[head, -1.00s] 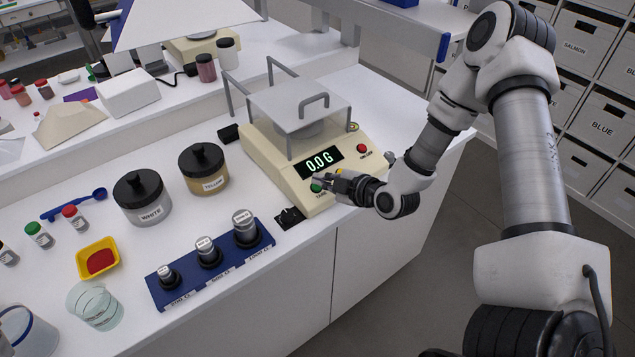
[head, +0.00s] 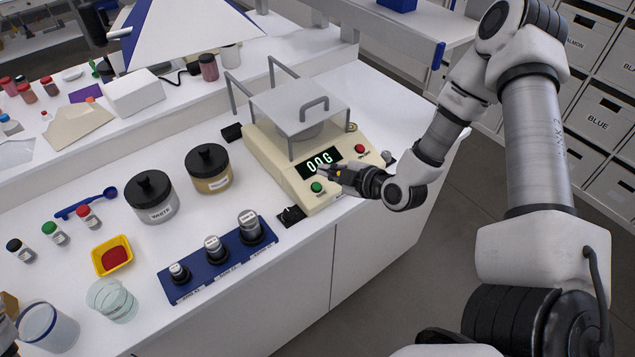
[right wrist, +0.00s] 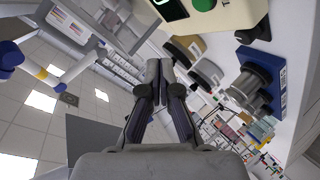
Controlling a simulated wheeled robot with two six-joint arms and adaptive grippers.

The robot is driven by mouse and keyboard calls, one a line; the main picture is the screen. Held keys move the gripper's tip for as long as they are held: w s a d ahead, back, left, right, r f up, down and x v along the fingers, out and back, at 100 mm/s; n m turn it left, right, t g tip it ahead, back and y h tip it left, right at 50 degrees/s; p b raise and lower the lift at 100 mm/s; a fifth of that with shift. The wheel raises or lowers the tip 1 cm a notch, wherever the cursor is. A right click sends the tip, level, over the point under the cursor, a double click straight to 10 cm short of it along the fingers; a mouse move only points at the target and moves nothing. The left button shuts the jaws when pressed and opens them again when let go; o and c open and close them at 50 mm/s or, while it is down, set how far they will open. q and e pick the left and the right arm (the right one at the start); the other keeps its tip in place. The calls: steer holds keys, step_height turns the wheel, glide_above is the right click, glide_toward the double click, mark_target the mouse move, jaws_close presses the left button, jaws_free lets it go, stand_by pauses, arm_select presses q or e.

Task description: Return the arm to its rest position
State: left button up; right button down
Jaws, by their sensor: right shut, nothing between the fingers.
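My right gripper (head: 324,171) is shut and empty in front of the cream balance (head: 263,152), close to its display and just above and right of the green button (head: 316,187). A gap between fingertips and button is hard to judge from the head view. The display (head: 320,160) reads 0.0 G. In the right wrist view, the closed fingers (right wrist: 160,76) meet with nothing between them, and the green button (right wrist: 204,4) shows at the top edge, apart from them.
The white jar (head: 152,197) and yellow jar (head: 209,168) stand left of the balance. A blue weight block (head: 190,288) lies in front, near the counter edge. A yellow dish (head: 103,265) holds red powder. Open floor (head: 440,240) lies right of the counter.

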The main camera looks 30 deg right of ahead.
steer(key=shift+f, duration=0.1)
stand_by(0.4)
steer(key=s+a+f+m+g+b, duration=0.1)
steer(key=f, duration=0.2)
steer(key=s+a+f+m+g+b, duration=0.1)
steer(key=s+f, duration=0.1)
steer(key=f, duration=0.2)
steer(key=s+a+f+m+g+b, duration=0.1)
steer(key=s+a+f+b, duration=0.1)
steer(key=f, duration=0.2)
steer(key=shift+s+f+g, duration=0.1)
steer(key=shift+s+g, duration=0.1)
steer(key=shift+g, duration=0.1)
steer(key=s+a+f+m+g+h+b, duration=0.1)
steer(key=s+a+f+m+g+b, duration=0.1)
steer(key=s+f, duration=0.6)
steer(key=s+a+f+m+g+h+b, duration=0.2)
steer(key=s+f+m+g+b, duration=0.2)
steer(key=s, duration=0.9)
step_height(320, 180, down, 5)
steer(key=m+g, duration=0.3)
steer(key=m, duration=0.1)
steer(key=shift+s+a+f+b, duration=0.15)
steer(key=shift+a+b, duration=0.1)
steer(key=shift+b, duration=0.1)
